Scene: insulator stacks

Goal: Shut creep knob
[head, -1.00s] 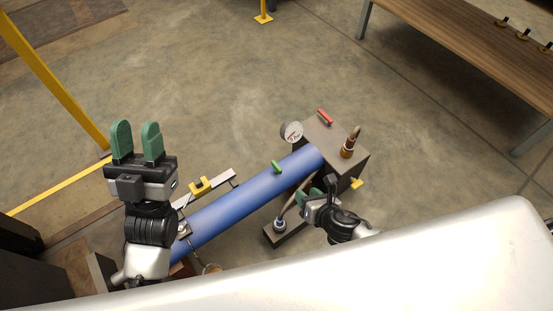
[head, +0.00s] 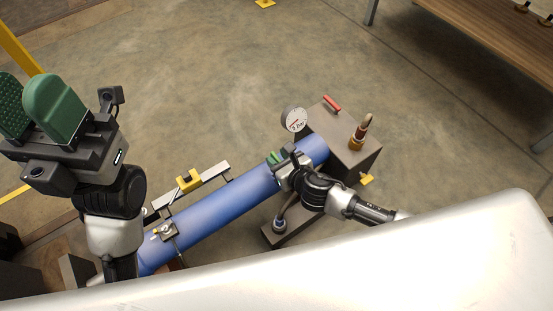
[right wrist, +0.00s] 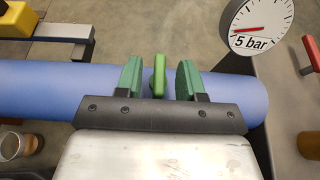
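No label marks which handle is the creep knob. A green knob (right wrist: 158,76) stands on top of the blue cylinder (right wrist: 60,88) in the right wrist view. My right gripper (right wrist: 160,80) is open, with one finger on each side of this knob and a visible gap to both. In the head view, my right gripper (head: 276,157) is over the blue cylinder (head: 225,208), and the green knob is not clearly separable from its green fingers. My left gripper (head: 30,105) is open and empty at the left, raised above the floor.
The block (head: 345,150) carries a red handle (head: 332,104), a brass fitting (head: 359,133) and a yellow handle (head: 367,178). A yellow slider (head: 189,181) sits on a rail left of the cylinder. A wooden bench (head: 490,40) is at upper right.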

